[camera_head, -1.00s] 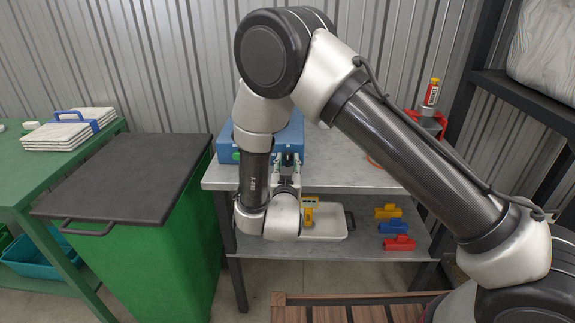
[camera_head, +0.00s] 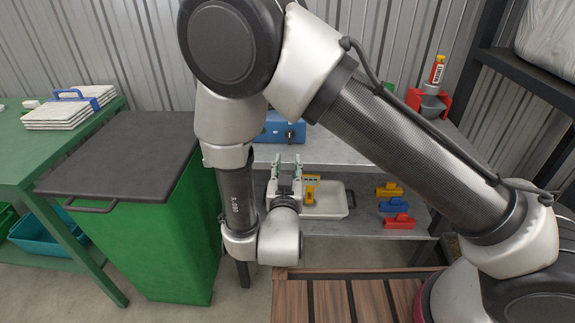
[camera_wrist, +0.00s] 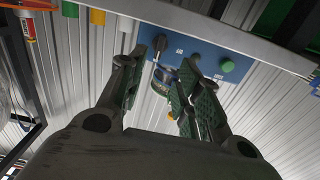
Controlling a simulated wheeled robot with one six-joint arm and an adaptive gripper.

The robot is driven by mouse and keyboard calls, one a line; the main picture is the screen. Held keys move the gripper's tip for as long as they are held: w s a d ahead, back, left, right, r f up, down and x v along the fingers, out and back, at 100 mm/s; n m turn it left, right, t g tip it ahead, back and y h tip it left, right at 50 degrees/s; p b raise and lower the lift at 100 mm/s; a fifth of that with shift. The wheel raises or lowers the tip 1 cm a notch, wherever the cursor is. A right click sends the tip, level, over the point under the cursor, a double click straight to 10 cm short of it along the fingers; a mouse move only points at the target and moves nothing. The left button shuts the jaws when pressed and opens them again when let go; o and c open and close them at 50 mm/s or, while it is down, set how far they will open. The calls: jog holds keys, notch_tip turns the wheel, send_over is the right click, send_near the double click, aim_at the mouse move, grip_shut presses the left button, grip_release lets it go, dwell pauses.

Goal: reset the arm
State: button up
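My gripper (camera_head: 287,165) is in front of the metal bench, fingers pointing up and away toward the blue box. In the wrist view its two fingers (camera_wrist: 160,95) stand apart with nothing held between them. My arm arches over from the right and hides part of the bench. The blue box (camera_head: 272,128) stands on the bench top behind the gripper, partly covered by my arm. Its panel (camera_wrist: 205,62) also shows in the wrist view, with a green button (camera_wrist: 227,66).
A green bin (camera_head: 165,240) with a dark lid stands left of the bench. A white tray (camera_head: 330,205) and yellow, blue and red pieces (camera_head: 397,205) lie on the lower shelf. Wooden slats (camera_head: 340,297) are in front. A dark rack (camera_head: 500,70) stands at right.

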jog(key=s+a+f+n+g+y, duration=0.2)
jog(key=s+f+g, duration=0.2)
jog(key=f+g, duration=0.25)
jog(key=s+a+f+n+g+y, duration=0.1)
jog(key=s+a+f+n+g, duration=0.1)
jog(key=s+f+g, duration=0.5)
jog(key=s+d+r+m+h, duration=0.1)
jog(key=s+d+r, duration=0.2)
jog(key=d+r, duration=1.5)
jog(key=s+d+r+m+h, duration=0.1)
jog(key=s+d+r, duration=0.3)
jog(key=d+r, duration=1.4)
jog(key=d+m, duration=0.1)
jog(key=d, duration=0.4)
jog(key=shift+s+d+r, duration=0.2)
jog(key=shift+r, duration=0.05)
